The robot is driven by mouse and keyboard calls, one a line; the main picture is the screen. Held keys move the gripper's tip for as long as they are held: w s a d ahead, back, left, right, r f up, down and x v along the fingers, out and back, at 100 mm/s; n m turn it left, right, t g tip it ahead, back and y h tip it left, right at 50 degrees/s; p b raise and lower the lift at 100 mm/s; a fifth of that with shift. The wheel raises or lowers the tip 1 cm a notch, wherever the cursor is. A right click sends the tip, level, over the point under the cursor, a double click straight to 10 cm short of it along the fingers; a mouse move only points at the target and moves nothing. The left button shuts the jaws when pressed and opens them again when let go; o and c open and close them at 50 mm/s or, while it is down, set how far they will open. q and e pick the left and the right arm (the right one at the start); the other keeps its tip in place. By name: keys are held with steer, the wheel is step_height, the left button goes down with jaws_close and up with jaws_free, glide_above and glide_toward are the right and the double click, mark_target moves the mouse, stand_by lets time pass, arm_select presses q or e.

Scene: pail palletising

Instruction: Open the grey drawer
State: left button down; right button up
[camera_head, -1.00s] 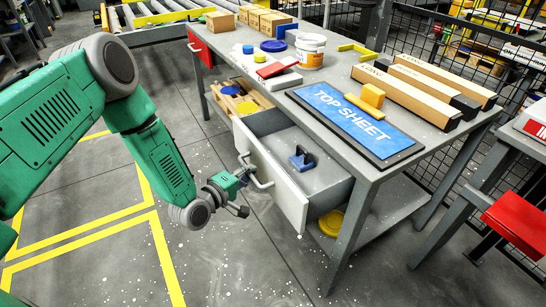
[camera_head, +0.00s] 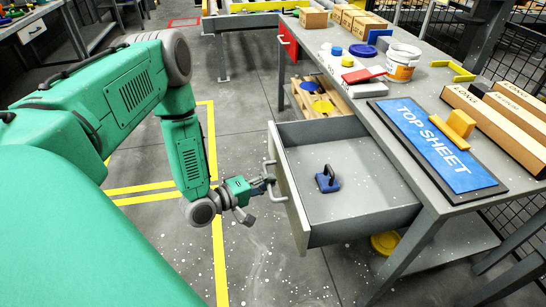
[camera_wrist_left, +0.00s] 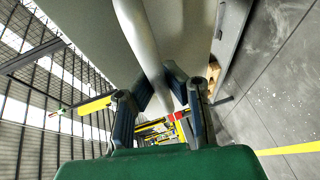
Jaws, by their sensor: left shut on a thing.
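The grey drawer (camera_head: 350,214) stands pulled well out from under the workbench top in the head view, its inside in sight. A blue item with a dark handle (camera_head: 327,179) lies in it. My left gripper (camera_head: 264,184) is at the drawer front, shut on the drawer's pale bar handle (camera_head: 276,181). In the left wrist view the handle (camera_wrist_left: 146,40) runs between the two fingers of my left gripper (camera_wrist_left: 158,92). My right gripper is not in view.
The workbench (camera_head: 400,118) carries a blue "TOP SHEET" board (camera_head: 432,146), long cartons (camera_head: 490,127), a white pail (camera_head: 402,64) and small boxes. Floor left of the drawer is clear, with yellow lines.

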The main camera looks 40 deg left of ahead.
arm_select(q)
steer(key=shift+s+f, duration=0.1)
steer(key=shift+f, duration=0.05)
steer(key=c, duration=1.6)
jaws_free()
steer(key=shift+a, duration=0.1)
steer(key=v, duration=1.1)
steer(key=shift+s+a, duration=0.2)
steer(key=shift+s, duration=0.15)
